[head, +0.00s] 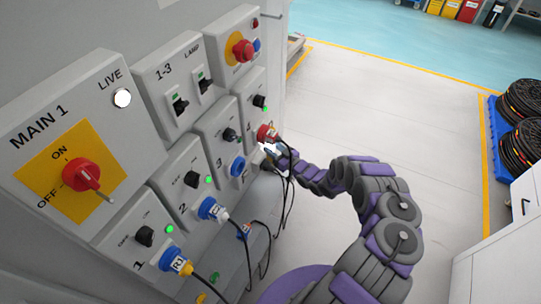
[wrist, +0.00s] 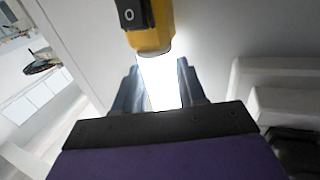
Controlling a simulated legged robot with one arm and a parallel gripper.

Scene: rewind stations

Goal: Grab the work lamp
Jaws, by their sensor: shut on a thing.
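The work lamp (wrist: 150,38) shows in the wrist view, with a yellow body, a black switch marked 0 and a bright white glowing part. My gripper (wrist: 160,84) is shut on the glowing part, with one blue-grey finger on each side. The top of the lamp is cut off by the frame. In the head view my gripper (head: 270,150) is at the right edge of the panel, just below a red plug at station 4. The lamp is too small and covered to make out clearly there.
The MAIN 1 box with its red switch (head: 80,175) and several numbered stations fill the left. Dark cables (head: 262,235) hang below the sockets near my arm. Pale floor (head: 400,110) is clear to the right, up to a blue pallet (head: 497,150) with coiled hoses.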

